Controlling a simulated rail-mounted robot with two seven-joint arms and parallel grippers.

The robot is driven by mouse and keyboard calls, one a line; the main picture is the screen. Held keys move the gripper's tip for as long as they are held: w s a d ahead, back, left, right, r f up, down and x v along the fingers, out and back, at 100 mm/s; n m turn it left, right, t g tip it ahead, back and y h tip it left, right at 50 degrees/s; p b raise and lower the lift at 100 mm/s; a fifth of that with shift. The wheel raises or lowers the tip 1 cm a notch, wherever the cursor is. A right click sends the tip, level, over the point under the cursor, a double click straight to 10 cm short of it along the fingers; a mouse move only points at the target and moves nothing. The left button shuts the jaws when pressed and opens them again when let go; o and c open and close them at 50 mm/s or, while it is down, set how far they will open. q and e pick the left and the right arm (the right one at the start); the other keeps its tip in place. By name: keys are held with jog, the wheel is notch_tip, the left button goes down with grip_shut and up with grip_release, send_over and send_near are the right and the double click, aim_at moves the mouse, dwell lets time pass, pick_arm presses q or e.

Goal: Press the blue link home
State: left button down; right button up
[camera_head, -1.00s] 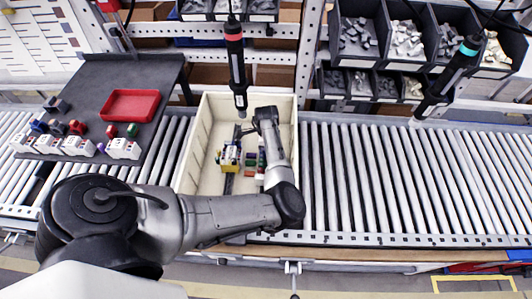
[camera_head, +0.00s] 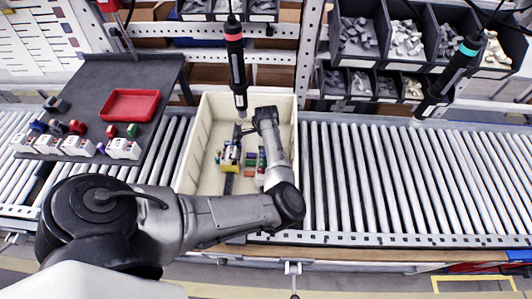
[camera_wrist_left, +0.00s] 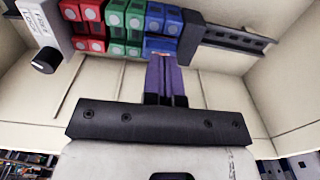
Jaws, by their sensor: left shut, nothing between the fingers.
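In the left wrist view, two blue blocks (camera_wrist_left: 164,20) stand at the end of a row of red and green terminal blocks on a dark slotted rail (camera_wrist_left: 235,38). A lower blue piece (camera_wrist_left: 160,46) sits at their near side. My left gripper (camera_wrist_left: 163,58) is shut and empty, its purple fingers pointing at this blue piece. The tips are at or very near it; I cannot tell whether they touch. Whether the piece is fully seated is unclear. My right gripper is not in view.
The assembly lies in a cream crate (camera_head: 205,135) on the roller conveyor (camera_head: 400,180). A black screwdriver (camera_head: 236,65) hangs over the crate's back edge. Another screwdriver (camera_head: 450,75) hangs at right. A red tray (camera_head: 130,104) and several loose parts lie on a dark board at left.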

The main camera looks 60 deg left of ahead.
pick_arm(q)
jog(key=shift+f, duration=0.2)
dwell(0.5)
jog(key=shift+f, duration=0.45)
jog(key=shift+r, duration=0.1)
dwell(0.4)
notch_tip(320, 180, up, 2)
jog(key=p, duration=0.2)
jog(key=shift+p, duration=0.3)
notch_tip(320, 180, up, 3)
jog(key=p, duration=0.3)
jog(key=shift+p, duration=0.35)
jog(key=shift+a, duration=0.1)
